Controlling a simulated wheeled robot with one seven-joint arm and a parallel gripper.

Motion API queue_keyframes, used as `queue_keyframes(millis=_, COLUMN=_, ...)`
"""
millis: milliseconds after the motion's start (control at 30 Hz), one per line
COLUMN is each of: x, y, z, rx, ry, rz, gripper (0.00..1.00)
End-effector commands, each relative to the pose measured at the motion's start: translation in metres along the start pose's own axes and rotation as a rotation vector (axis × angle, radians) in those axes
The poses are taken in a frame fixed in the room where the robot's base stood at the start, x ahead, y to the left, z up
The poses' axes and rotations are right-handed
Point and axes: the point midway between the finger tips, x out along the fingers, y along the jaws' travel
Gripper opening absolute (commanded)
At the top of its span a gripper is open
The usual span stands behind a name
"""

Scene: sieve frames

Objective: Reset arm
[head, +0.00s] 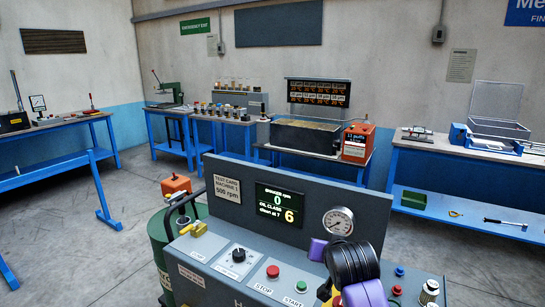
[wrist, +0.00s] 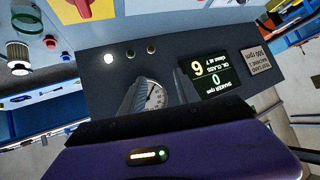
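My arm (head: 352,262), with black rings and purple covers, stands in front of the grey machine console (head: 255,207) in the head view. My gripper (wrist: 160,82) shows in the wrist view as two grey fingers above a purple housing. The fingers stand apart with nothing seen between them but the gauge and panel behind. The round gauge (head: 338,221) is on the console; it also shows in the wrist view (wrist: 155,95). The fingertips cannot be made out in the head view.
The console display (head: 279,205) reads 0 rpm and oil class 6. STOP (head: 272,271) and START (head: 301,286) buttons, a black knob (head: 239,255) and a yellow valve (head: 194,229) sit near my arm. Blue benches with equipment line the walls. Open floor lies at the left.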

Motion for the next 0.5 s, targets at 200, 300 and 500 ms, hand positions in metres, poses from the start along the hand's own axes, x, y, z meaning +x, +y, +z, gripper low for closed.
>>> queue_keyframes(millis=200, x=-0.024, y=0.001, z=0.045, rx=-0.052, ry=0.189, rz=-0.110, gripper=0.38)
queue_keyframes(millis=300, x=-0.044, y=0.006, z=0.069, rx=-0.071, ry=0.271, rz=-0.142, gripper=0.38)
queue_keyframes(millis=500, x=-0.095, y=0.024, z=0.117, rx=-0.096, ry=0.404, rz=-0.173, gripper=0.38)
